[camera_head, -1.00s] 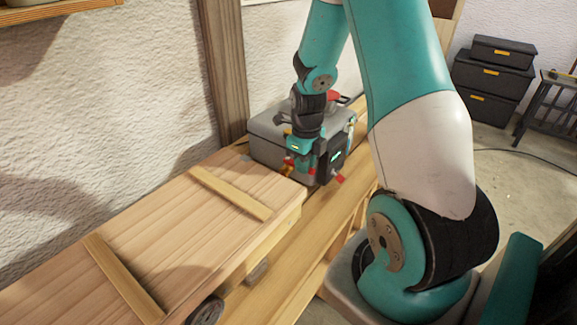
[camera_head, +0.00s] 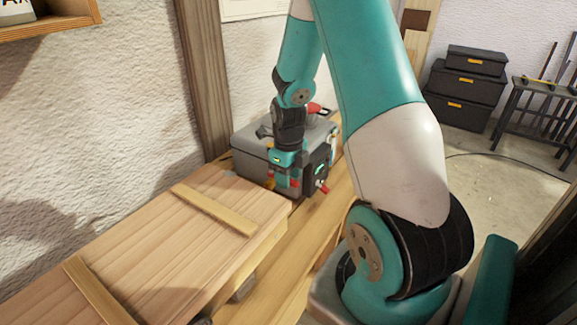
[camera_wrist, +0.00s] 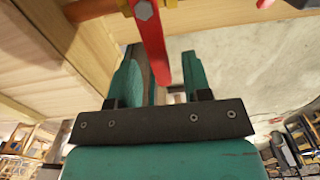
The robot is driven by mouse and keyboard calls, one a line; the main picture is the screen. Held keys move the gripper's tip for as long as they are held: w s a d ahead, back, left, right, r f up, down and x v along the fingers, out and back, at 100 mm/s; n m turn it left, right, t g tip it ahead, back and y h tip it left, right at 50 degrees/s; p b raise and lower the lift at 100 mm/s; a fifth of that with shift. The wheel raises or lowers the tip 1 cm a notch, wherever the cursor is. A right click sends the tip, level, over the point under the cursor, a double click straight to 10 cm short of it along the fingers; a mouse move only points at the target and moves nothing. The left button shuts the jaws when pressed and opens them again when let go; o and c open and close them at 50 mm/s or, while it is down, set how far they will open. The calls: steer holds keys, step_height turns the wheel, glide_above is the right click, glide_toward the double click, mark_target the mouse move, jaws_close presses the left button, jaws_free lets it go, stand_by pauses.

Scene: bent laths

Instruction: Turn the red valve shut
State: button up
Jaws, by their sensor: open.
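The red valve shows in the wrist view as a flat red lever (camera_wrist: 154,48) with a bolt at its upper end, beside a brass-coloured fitting and copper pipe (camera_wrist: 90,9). My gripper (camera_wrist: 159,62) is open, with one teal finger on each side of the lever. I cannot tell whether either finger touches it. In the head view my gripper (camera_head: 286,188) is low in front of the grey toolbox, over the bench. Small red parts show around it there, but the valve is mostly hidden behind the gripper.
The grey toolbox (camera_head: 250,153) stands against the wall behind my gripper. Wooden boards with two cross battens (camera_head: 213,209) lie to the left. A wooden post (camera_head: 205,80) rises behind. Dark stacked boxes (camera_head: 465,90) stand far right; the floor before them is clear.

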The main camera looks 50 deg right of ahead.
step_height(320, 180, up, 17)
steer(key=b, duration=0.1)
steer(key=shift+r+b, duration=0.2)
steer(key=shift+b, duration=0.2)
stand_by(0.4)
steer(key=s+a+n+t+y, duration=0.1)
steer(key=s+a+n+y, duration=0.1)
steer(key=a+n, duration=1.6)
steer(key=s+a+n+y, duration=0.1)
steer(key=s+a+n, duration=0.5)
steer(key=n, duration=0.6)
steer(key=s+a+n+g+y, duration=0.1)
steer(key=s+a+n, duration=0.6)
steer(key=n, duration=0.5)
steer(key=shift+s+a+r, duration=0.2)
steer(key=shift+a+r, duration=0.25)
steer(key=shift+a, duration=0.1)
